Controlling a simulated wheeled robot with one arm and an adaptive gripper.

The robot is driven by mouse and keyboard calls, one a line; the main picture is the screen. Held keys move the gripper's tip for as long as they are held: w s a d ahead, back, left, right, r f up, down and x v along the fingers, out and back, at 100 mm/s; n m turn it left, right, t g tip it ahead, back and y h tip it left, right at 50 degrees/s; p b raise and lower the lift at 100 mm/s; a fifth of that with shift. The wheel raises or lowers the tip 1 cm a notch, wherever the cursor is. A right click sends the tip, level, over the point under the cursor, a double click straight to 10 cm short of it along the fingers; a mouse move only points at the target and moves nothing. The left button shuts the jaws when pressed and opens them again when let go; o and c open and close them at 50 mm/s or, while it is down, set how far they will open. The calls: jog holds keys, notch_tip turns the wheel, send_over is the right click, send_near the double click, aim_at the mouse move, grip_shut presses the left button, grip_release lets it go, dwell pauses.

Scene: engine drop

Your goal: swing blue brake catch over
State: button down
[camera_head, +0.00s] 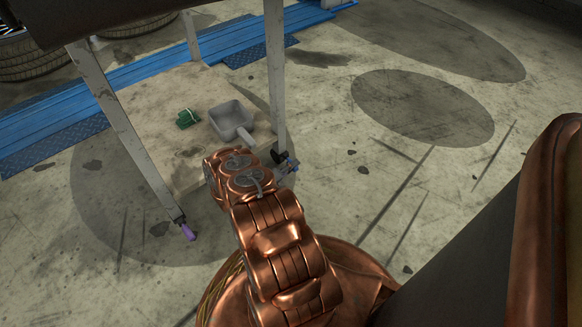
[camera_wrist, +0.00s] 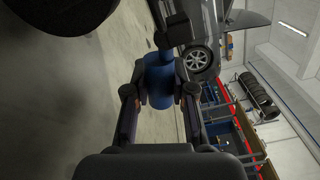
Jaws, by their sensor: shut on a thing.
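The blue brake catch (camera_wrist: 158,80) stands between the fingers of my gripper (camera_wrist: 159,92) in the wrist view. The gripper is shut on it, one finger on each side. In the head view a small blue part of the catch (camera_head: 291,163) shows beside my gripper (camera_head: 284,170), at the foot of a pale leg (camera_head: 277,80). My wrist hides much of the fingers and the caster there.
Another leg (camera_head: 125,130) has a purple catch (camera_head: 188,232) at its foot. A grey dustpan (camera_head: 232,120) and a green brush (camera_head: 187,118) lie between the legs. A blue ramp (camera_head: 120,80) lies behind.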

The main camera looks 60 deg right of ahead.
jog(key=shift+w, duration=0.1)
jog(key=c, duration=0.9)
grip_release()
jog(key=shift+c, duration=0.2)
jog(key=v, duration=1.2)
